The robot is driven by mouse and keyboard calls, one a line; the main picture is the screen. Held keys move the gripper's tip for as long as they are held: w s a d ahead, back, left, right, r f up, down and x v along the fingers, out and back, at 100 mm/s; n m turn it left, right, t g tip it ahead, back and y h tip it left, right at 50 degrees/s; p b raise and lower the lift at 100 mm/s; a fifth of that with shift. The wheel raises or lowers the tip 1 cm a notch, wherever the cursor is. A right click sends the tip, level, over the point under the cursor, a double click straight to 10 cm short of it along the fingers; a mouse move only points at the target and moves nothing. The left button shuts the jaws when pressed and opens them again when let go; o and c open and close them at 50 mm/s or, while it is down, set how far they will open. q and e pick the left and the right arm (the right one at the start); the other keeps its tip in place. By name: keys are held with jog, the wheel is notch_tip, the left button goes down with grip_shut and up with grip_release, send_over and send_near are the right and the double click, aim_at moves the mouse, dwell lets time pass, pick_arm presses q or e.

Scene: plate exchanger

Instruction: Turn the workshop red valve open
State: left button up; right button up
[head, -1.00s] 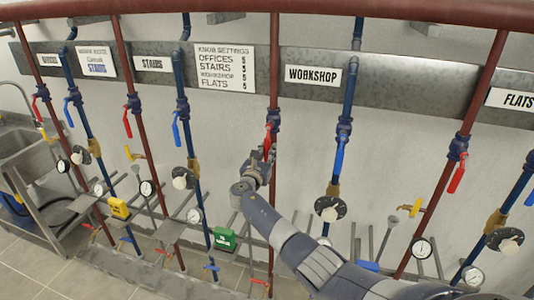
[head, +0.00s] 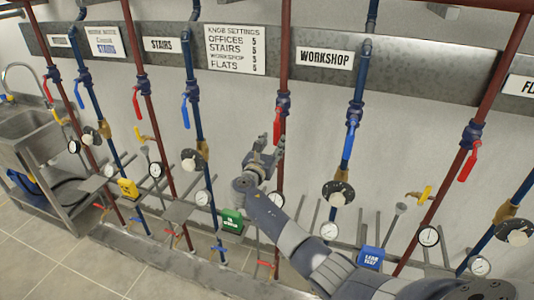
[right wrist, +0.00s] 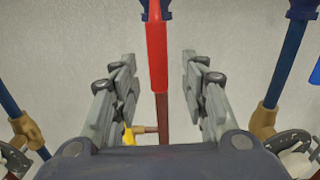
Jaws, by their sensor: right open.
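The workshop red valve is on the red pipe just left of the WORKSHOP sign (head: 325,57). Its red handle (head: 278,124) hangs down along the pipe from the blue valve body (head: 283,103). My right gripper (head: 270,147) is open at the handle's lower end, pointing up at it. In the right wrist view the red handle (right wrist: 157,45) stands upright between the two spread fingers, with a visible gap on both sides. How far the fingers reach around it in depth is hard to tell. My left gripper is not in view.
A blue pipe with a blue handle (head: 349,140) and a round knob (head: 339,194) stands to the right. Another blue handle (head: 185,113) hangs to the left. Gauges, a green box (head: 231,221) and a blue box (head: 371,257) sit low. Open floor lies at lower left.

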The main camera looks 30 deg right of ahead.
jog(key=v, duration=0.6)
jog(key=shift+r, duration=0.1)
jog(key=s+a+f+m+g+y+b, duration=0.1)
jog(key=s+f+y, duration=0.15)
jog(key=f, duration=0.95)
jog(key=s+a+f+m+g+y+b, duration=0.1)
jog(key=s+f+y, duration=0.15)
jog(key=f, duration=0.85)
jog(key=s+a+f+m+g+y+b, duration=0.1)
jog(key=s+a+f+m+g+y, duration=0.15)
jog(key=s+f, duration=0.65)
jog(key=s+a+f+m+g+y, duration=0.1)
jog(key=s+a+f+m+y, duration=0.2)
jog(key=f, duration=1)
jog(key=s+a+f+m+g+y+b, duration=0.15)
jog(key=s+f+m, duration=0.25)
jog(key=s+f, duration=0.55)
jog(key=s+a+f+m+g, duration=0.1)
jog(key=s+a+f+m, duration=0.15)
jog(key=s+f, duration=0.65)
jog(key=s+a+f+m+g+y+b, duration=0.1)
jog(key=s+m, duration=0.4)
jog(key=s, duration=0.7)
jog(key=s+a+f+m+g, duration=0.1)
jog(key=s+m, duration=0.3)
jog(key=s, duration=0.8)
jog(key=shift+s+f+m+g+y+b, duration=0.2)
jog(key=shift+f+m+g+y+b, duration=0.15)
jog(key=shift+f, duration=0.3)
